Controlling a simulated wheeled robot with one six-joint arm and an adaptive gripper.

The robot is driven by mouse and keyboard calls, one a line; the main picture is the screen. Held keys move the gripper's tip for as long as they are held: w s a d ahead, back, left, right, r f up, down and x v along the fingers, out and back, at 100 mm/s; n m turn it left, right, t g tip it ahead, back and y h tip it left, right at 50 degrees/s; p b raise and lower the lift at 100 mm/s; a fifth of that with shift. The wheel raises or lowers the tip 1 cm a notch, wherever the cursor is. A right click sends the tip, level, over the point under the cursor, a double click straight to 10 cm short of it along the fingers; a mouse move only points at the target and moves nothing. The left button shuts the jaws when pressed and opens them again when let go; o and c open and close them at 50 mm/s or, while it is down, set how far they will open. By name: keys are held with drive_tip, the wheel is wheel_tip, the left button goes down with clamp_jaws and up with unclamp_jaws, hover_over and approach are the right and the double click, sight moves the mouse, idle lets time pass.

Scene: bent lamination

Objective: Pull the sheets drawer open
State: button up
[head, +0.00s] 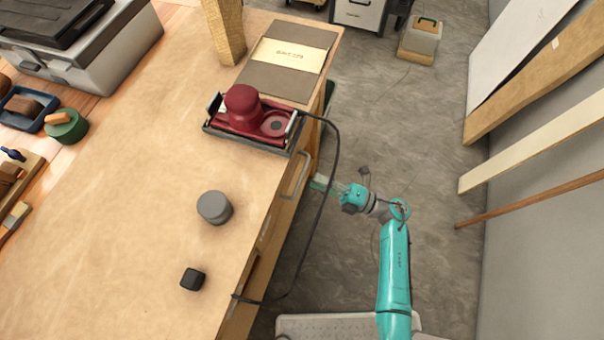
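A wooden workbench (130,215) fills the left and middle of the view. Its front, seen steeply from above, carries a pale grey bar handle (296,180); no label on the drawer front is readable. My gripper (319,183) is at the bench front, just right of this handle, and points toward the bench. A gap seems to show between its tips and the handle, but depth is hard to judge. The fingers are small and partly merge with the bench side, so whether they are open is unclear. The drawer looks flush with the bench front.
A red sander (243,108) sits in a tray near the bench edge. Its black cable (327,210) hangs over the edge, passing close to my gripper. A grey cylinder (214,208) and black block (193,279) stand on the top. Boards (540,150) lean at right; the floor between is clear.

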sight(302, 175)
drive_tip(key=shift+x, duration=2.75)
clamp_jaws()
